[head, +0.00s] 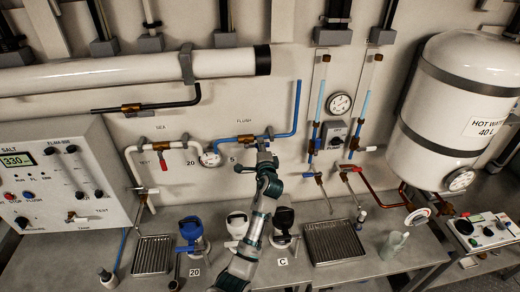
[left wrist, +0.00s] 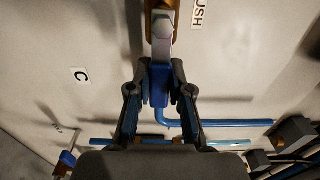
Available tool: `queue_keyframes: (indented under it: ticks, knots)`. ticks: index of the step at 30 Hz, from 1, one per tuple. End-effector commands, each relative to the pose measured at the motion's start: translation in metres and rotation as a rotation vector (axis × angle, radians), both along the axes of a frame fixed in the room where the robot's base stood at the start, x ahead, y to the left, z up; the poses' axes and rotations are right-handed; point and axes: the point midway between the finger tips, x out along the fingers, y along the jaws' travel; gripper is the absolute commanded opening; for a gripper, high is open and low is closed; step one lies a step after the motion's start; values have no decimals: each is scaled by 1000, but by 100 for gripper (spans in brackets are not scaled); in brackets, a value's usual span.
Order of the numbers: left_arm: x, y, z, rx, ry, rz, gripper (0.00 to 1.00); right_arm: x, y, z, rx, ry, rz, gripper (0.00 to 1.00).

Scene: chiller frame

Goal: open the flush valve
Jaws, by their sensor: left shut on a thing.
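The flush valve (head: 247,139) is a brass fitting on a blue pipe (head: 297,108), just under the FLUSH label (head: 244,121) on the wall panel. My left gripper (head: 265,158) reaches up to it from below and hides its handle in the head view. In the left wrist view the valve's brass body (left wrist: 153,20) is at the top, with a pale lever (left wrist: 162,42) ending in a blue grip (left wrist: 160,84). My left gripper (left wrist: 159,80) is shut on this blue grip. My right gripper is not in view.
A red-handled valve (head: 163,163) under the SEA label and a round gauge (head: 210,159) are to the left. The hot water tank (head: 450,110) is at right.

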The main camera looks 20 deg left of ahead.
Motion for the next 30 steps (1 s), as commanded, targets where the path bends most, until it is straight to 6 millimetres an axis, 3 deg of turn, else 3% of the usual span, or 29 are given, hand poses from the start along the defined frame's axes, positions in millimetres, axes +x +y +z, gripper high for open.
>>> queue_keyframes:
  ticks: [23, 24, 26, 30]
  knots:
    - [1, -1, 13, -83, -67, -6, 0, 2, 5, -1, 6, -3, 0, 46]
    - [1, -1, 13, -83, -67, -6, 30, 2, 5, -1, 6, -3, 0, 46]
    - [0, -1, 13, -82, -67, -6, 45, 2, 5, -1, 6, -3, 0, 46]
    - [0, -1, 10, -82, -62, -4, 46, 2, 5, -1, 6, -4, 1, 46]
